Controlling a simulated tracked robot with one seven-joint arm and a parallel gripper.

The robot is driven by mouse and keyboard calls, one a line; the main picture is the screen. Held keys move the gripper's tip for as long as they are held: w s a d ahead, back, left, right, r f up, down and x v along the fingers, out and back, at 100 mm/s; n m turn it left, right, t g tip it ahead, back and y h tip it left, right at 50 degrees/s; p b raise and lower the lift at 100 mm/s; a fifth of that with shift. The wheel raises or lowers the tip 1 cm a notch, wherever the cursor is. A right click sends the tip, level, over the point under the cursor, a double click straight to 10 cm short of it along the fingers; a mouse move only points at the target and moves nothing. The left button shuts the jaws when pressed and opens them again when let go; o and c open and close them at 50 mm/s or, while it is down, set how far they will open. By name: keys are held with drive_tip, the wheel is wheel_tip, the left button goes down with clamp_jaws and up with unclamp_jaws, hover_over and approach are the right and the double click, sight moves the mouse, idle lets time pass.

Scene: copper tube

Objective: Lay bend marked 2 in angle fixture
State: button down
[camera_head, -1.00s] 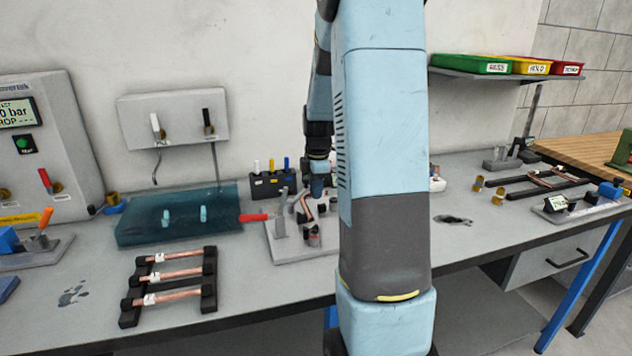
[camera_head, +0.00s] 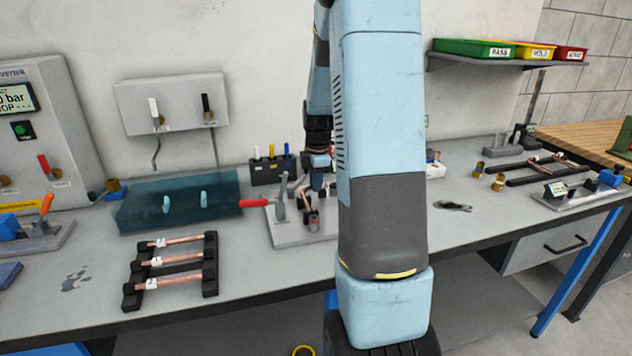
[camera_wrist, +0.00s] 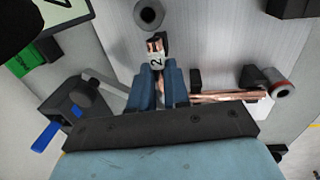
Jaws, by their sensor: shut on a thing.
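My gripper (camera_wrist: 157,88) is shut on a copper bend with a white tag marked 2 (camera_wrist: 156,59) in the wrist view. A copper end shows just beyond the fingertips. A copper length (camera_wrist: 225,97) runs right from beside the fingers; its join with the held part is hidden. The light grey fixture plate (camera_wrist: 215,40) lies below, with a round grey post (camera_wrist: 148,14) ahead and a red-ringed post (camera_wrist: 280,89) at right. In the head view, my gripper (camera_head: 317,182) is low over the fixture (camera_head: 288,232), and copper (camera_head: 305,201) shows beneath it. Contact with the plate is unclear.
A black rack (camera_head: 211,262) with several tagged copper tubes stands at front left. A pen block (camera_head: 262,174) stands behind.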

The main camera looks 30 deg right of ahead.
drive_tip(key=shift+f, duration=0.15)
drive_tip(key=c, duration=1)
unclamp_jaws()
drive_tip(key=r, duration=0.4)
drive_tip(key=s+r, duration=0.1)
drive_tip(key=r, duration=0.8)
drive_tip(key=shift+s+a+r, duration=0.15)
drive_tip(key=shift+s+r, duration=0.1)
drive_tip(key=shift+r, duration=0.05)
